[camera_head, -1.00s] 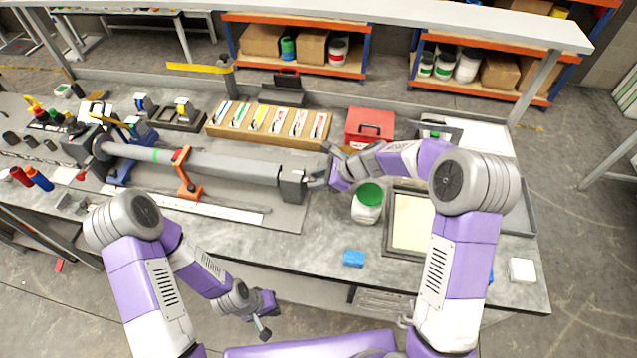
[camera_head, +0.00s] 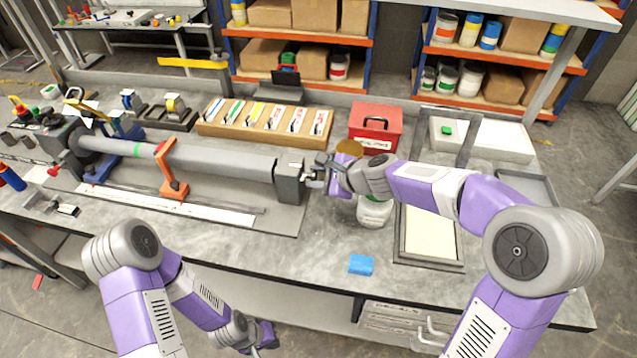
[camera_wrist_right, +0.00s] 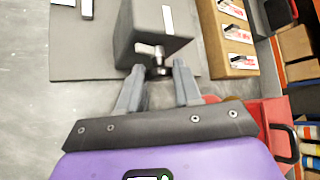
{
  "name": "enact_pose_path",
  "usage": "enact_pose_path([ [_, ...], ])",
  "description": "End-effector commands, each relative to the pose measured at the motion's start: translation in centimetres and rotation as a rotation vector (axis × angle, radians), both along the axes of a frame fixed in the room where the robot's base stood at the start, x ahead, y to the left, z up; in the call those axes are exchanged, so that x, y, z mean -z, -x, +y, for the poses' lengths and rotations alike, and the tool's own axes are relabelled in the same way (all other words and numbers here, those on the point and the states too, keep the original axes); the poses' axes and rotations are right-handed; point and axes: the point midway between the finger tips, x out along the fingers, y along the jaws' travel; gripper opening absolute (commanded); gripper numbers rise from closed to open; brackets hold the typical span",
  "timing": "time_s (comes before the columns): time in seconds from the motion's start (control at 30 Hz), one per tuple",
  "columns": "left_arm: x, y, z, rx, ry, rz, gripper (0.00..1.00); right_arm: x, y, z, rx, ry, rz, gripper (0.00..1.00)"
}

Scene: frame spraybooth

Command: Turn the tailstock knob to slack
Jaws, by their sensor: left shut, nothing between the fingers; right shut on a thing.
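The tailstock is a dark grey block (camera_head: 290,182) at the right end of the long grey tube (camera_head: 215,160) in the head view. Its small metal knob (camera_wrist_right: 157,62) sticks out of the block's near face in the right wrist view. My right gripper (camera_head: 316,178) is at the block's right side, shut on the knob, with the fingertips (camera_wrist_right: 160,70) on either side of it. The fingers partly hide the knob in the head view. My left gripper (camera_head: 262,338) is shut and empty, low in front of the bench, away from the tailstock.
An orange clamp (camera_head: 169,170) stands by the tube. A wooden rack of cards (camera_head: 232,128) and a red box (camera_head: 375,128) sit behind. A jar (camera_head: 374,212) is under my right forearm, beside a framed tray (camera_head: 430,258).

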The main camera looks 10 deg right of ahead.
Motion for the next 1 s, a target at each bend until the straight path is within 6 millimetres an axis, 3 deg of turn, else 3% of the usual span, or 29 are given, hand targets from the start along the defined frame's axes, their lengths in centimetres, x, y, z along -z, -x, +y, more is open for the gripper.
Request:
enact_pose_path([
  [0.57, 0.63, 0.00, 0.00, 0.000, 0.000, 0.000, 0.00, 0.13, 0.05, -0.07, 0.000, 0.008, -0.017, 0.03],
  [0.6, 0.63, 0.00, 0.00, 0.000, 0.000, 0.000, 0.00, 0.13, 0.05, -0.07, 0.000, 0.008, -0.017, 0.38],
  [0.73, 0.63, 0.00, 0.00, 0.000, 0.000, 0.000, 0.00, 0.10, 0.03, -0.06, 0.000, 0.008, -0.017, 0.58],
  [1.0, 0.62, -0.01, -0.01, 0.000, 0.000, 0.000, 0.00, 0.02, 0.05, -0.04, 0.000, 0.007, -0.018, 0.58],
])
